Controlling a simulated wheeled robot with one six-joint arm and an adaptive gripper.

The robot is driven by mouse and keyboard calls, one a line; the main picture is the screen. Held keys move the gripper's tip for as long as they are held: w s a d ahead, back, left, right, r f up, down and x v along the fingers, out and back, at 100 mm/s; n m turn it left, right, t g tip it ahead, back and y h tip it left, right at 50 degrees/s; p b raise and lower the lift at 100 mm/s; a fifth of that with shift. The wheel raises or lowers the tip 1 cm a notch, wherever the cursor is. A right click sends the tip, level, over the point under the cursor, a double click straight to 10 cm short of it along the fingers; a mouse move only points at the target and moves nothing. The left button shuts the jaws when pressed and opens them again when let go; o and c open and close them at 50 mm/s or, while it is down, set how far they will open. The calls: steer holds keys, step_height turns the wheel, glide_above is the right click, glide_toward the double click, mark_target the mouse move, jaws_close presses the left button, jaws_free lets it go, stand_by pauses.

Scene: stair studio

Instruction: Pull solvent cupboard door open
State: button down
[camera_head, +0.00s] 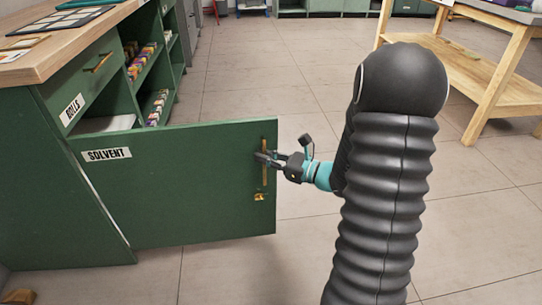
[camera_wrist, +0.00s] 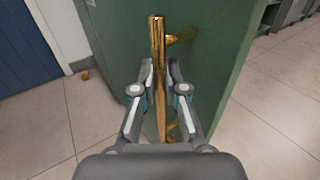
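The solvent cupboard door (camera_head: 190,195) is green with a white SOLVENT label, and it stands swung out from the cupboard front. A vertical brass bar handle (camera_head: 265,175) is near its free edge, with a small brass lock piece (camera_head: 259,197) below. My gripper (camera_head: 264,159) reaches in from the right at the handle's upper part. In the wrist view, my gripper's fingers (camera_wrist: 160,75) lie close on both sides of the brass handle (camera_wrist: 158,42) and look shut on it. The finger pads' contact is partly hidden. The green door (camera_wrist: 215,50) is behind them.
A wooden table (camera_head: 470,65) stands back right. A blue panel (camera_wrist: 25,55) shows at left in the wrist view. Tiled floor (camera_head: 270,75) is clear behind the door.

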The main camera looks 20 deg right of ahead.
steer(key=shift+s+a, duration=0.1)
steer(key=shift+a, duration=0.25)
steer(key=c, duration=1.2)
jaws_free()
steer(key=shift+a, duration=0.15)
steer(key=shift+d, duration=0.35)
steer(key=v, duration=1.2)
